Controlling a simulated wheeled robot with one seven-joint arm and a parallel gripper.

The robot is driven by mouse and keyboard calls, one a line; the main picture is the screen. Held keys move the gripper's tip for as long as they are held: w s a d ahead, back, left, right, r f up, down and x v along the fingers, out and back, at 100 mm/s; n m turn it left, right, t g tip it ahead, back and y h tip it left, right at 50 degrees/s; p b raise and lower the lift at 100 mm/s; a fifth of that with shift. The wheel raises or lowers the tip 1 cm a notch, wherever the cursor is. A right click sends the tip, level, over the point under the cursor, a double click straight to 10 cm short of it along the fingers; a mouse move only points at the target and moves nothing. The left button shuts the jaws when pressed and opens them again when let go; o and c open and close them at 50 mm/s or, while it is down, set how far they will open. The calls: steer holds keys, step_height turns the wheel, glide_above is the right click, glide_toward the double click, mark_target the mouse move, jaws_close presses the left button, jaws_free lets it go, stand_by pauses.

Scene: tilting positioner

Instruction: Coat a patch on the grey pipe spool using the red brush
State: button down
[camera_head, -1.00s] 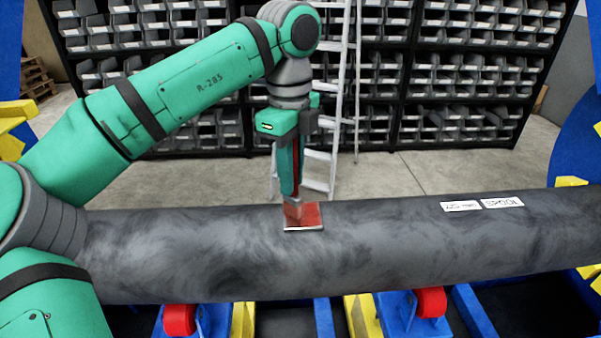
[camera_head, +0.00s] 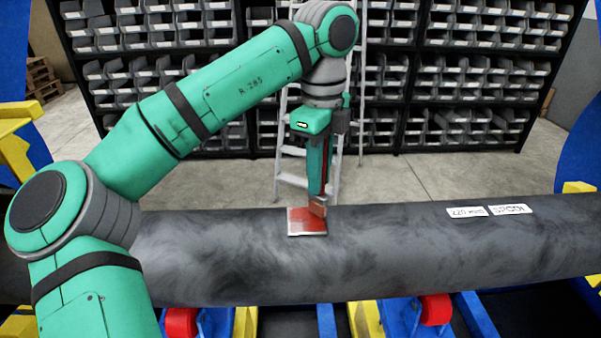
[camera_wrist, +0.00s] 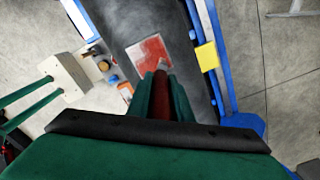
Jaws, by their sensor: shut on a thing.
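The grey pipe spool (camera_head: 420,255) lies across the head view, its dark surface mottled. A square patch (camera_head: 301,222) on its upper side is mostly red, with pale streaks and a light border. My gripper (camera_head: 317,180) is above the pipe, shut on the red brush (camera_head: 318,206). The brush points down with its tip at the patch's right edge, seemingly touching; its handle is mostly hidden between the fingers. In the wrist view the patch (camera_wrist: 148,54) lies just beyond the brush (camera_wrist: 161,78), with grey left uncovered in places.
Red rollers (camera_head: 435,309) and blue and yellow frame parts (camera_head: 362,318) are under the pipe. A ladder (camera_head: 290,150) and shelves of grey bins (camera_head: 480,75) stand behind, across open floor.

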mark_target(326, 149)
steer(key=r, duration=0.2)
steer(key=d+r, duration=0.1)
steer(key=r, duration=0.2)
steer(key=shift+w+r, duration=0.1)
steer(key=shift+r, duration=0.1)
steer(key=shift+d+r, duration=0.2)
steer(key=shift+r, duration=1)
stand_by(0.4)
